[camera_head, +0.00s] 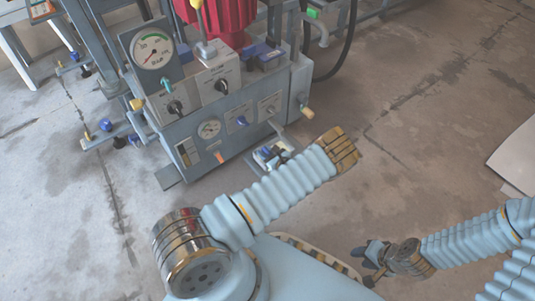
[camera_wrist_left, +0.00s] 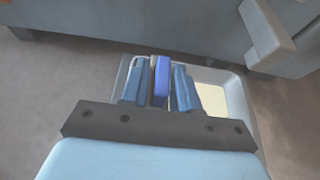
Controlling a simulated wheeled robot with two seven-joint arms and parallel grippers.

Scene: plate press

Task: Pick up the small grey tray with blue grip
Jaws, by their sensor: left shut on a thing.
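The small grey tray (camera_wrist_left: 238,100) shows in the left wrist view, with a pale area inside its right part. Its blue grip (camera_wrist_left: 161,75) stands between the two blue fingers of my left gripper (camera_wrist_left: 160,88). The gripper is shut on this grip. My gripper's mount hides the near part of the tray. In the head view my left gripper (camera_head: 271,156) is low at the front of the press, and the tray is mostly hidden there. My right gripper (camera_head: 368,265) is at the lower right, its fingers apart and empty.
The grey press (camera_head: 240,125), with gauges and knobs, stands right behind the left gripper. A grey part (camera_wrist_left: 266,35) of it juts out near the tray's far right corner. A pale panel (camera_head: 518,160) is at the right edge. The concrete floor between is clear.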

